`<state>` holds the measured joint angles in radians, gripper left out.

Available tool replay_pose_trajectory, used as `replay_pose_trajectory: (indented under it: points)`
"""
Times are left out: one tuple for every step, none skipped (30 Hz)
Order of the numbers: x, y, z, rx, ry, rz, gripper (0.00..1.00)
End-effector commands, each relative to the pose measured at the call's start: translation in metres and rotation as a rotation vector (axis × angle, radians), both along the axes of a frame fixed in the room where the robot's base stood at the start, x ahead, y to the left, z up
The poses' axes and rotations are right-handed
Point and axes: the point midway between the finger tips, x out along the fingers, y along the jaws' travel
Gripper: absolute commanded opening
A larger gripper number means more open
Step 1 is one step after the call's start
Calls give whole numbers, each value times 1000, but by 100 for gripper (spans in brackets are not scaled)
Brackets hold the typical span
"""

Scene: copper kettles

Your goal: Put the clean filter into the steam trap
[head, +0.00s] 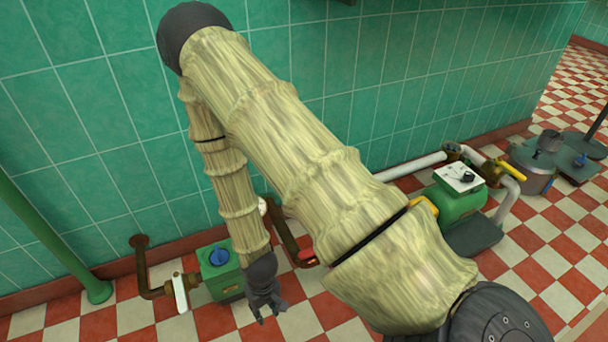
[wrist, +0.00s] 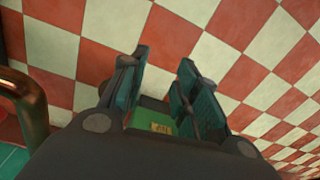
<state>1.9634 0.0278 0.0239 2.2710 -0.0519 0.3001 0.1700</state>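My gripper (head: 268,312) hangs low over the checkered floor in the head view, fingers down. In the wrist view my gripper (wrist: 166,66) has its fingers spread apart, with only floor tiles showing between the tips. A green patch with a small yellow label (wrist: 160,128) shows between the finger bases; I cannot tell what it belongs to. A green box with a blue knob (head: 217,257) sits on the pipe line just left of my gripper, apart from it; it may be the steam trap. I cannot make out a clean filter in either view.
A valve with a white lever (head: 181,292) and a brown pipe (head: 142,270) adjoin the green box's left. A green unit with a white panel (head: 459,202) and a metal pot (head: 530,170) stand to the right. A green pole (head: 55,238) rises at left. My arm hides the middle.

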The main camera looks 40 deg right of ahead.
Motion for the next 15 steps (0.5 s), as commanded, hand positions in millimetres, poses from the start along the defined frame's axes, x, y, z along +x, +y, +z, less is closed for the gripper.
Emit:
replay_pose_trajectory:
  points:
    - [-30, -3, -11, -3, 11, 11, 31]
    - [-43, -5, -15, -6, 9, 19, 31]
    - [-60, -7, -20, -10, 7, 31, 31]
    - [-73, -9, -23, -13, 7, 38, 31]
    - [-84, -10, -25, -16, 4, 47, 31]
    - [-98, -12, -27, -21, 3, 56, 31]
    - [-107, -14, -29, -24, 1, 63, 31]
    - [-116, -15, -30, -27, 0, 70, 31]
    - [-125, -16, -30, -31, -2, 77, 31]
    - [-130, -17, -31, -33, -4, 83, 31]
    - [-135, -18, -31, -35, -4, 87, 31]
    - [-140, -18, -31, -37, -6, 91, 31]
    - [-143, -19, -31, -38, -7, 94, 31]
    - [-145, -19, -31, -39, -8, 96, 31]
    - [-146, -19, -31, -40, -9, 97, 31]
